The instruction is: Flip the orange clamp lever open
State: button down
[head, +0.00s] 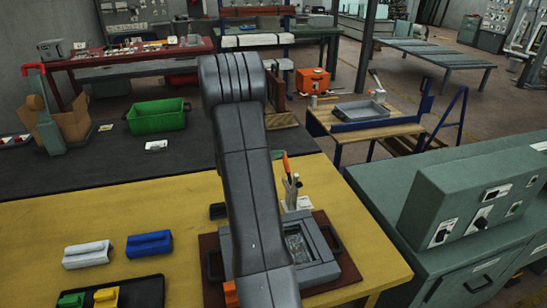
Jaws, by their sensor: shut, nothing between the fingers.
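An orange clamp lever (286,163) stands up, slightly tilted, on a grey metal clamp (291,190) behind the fixture. The fixture is a grey frame (318,272) on a dark red base plate (345,262). A glassy or metallic panel (297,245) shows inside the frame. My arm crosses the middle of the head view and covers the left part of the fixture. My gripper is hidden behind it, so its distance to the lever cannot be seen. A second orange piece (230,292) peeks out at the arm's lower left edge; its shape is mostly hidden.
The fixture sits on a yellow table (150,215). White (87,255) and blue (149,244) blocks lie at left, with a black tray (140,292) of coloured blocks in front. A green bin (157,117) stands farther back. A green control cabinet (470,215) stands at right.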

jog(key=r+b+v, duration=0.1)
jog(key=v, duration=0.7)
jog(key=shift+w+a, duration=0.3)
jog(key=shift+a, duration=0.05)
jog(key=shift+r, duration=0.1)
